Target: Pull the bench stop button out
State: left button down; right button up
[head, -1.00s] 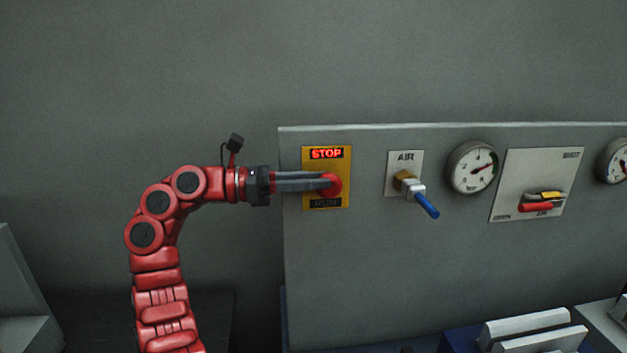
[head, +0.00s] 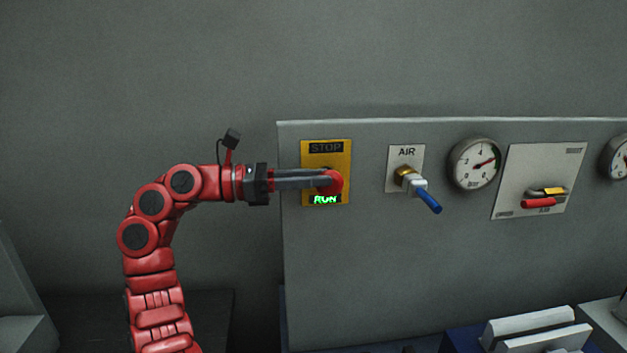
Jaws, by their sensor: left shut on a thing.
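The red bench stop button (head: 337,182) sits on a yellow plate (head: 343,158) at the left end of the grey panel. The RUN label (head: 326,199) below the button glows green. The STOP label (head: 326,147) above it is dark. My left gripper (head: 328,180) reaches in from the left and is shut on the button. Its fingers hide part of the button and the middle of the plate. My right gripper does not show.
Right of the button, the grey panel (head: 360,270) carries an AIR valve with a blue handle (head: 428,201), a round gauge (head: 475,164) and a white plate (head: 520,165) with a red handle (head: 538,203). White blocks (head: 535,325) stand at the lower right.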

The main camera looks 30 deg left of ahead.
pick_arm(q)
jog(key=c, duration=1.1)
grip_release()
jog(key=shift+s+d+f, duration=0.1)
jog(key=shift+d+f, duration=0.05)
jog(key=shift+o, duration=0.5)
jog(key=shift+s+d, duration=0.1)
jog(key=shift+s, duration=0.1)
jog(key=b+v, duration=0.4)
jog(key=v, duration=1.3)
jog(key=shift+a, duration=0.2)
jog(key=shift+s, duration=0.1)
